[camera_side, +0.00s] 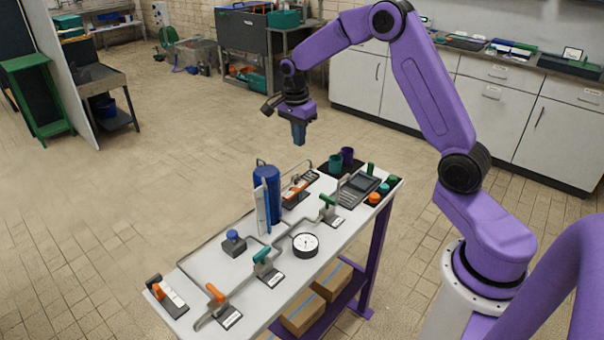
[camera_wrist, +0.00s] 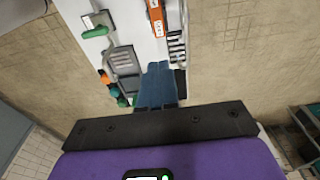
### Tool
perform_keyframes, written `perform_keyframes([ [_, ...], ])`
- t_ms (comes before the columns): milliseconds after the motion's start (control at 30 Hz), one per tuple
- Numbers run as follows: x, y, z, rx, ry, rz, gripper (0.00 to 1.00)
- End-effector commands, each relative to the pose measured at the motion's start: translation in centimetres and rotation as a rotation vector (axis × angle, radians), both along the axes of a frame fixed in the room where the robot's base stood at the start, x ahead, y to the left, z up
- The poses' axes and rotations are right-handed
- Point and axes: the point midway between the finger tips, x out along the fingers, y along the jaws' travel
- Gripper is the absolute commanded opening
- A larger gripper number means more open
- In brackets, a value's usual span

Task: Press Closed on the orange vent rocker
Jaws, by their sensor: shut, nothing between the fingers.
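Two orange-and-white rocker-like devices show in the side view. One orange rocker (camera_side: 294,191) is at the back of the bench, right of the blue cylinder; the other orange-ended rocker (camera_side: 168,296) is at the near left corner. I cannot read which is the vent or which end says Closed. An orange device (camera_wrist: 156,19) also shows at the top of the wrist view, beside a striped label plate (camera_wrist: 177,47). My gripper (camera_side: 299,141) is shut and empty, pointing down well above the bench's far end, touching nothing. Its blue fingers (camera_wrist: 158,70) hide part of the bench edge.

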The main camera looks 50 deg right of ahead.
Motion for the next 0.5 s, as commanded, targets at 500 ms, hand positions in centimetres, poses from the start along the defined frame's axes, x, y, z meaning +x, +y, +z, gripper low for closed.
perform_keyframes([
  [500,-0.1,-0.7,-6.9,0.000,0.006,0.001,0.00],
])
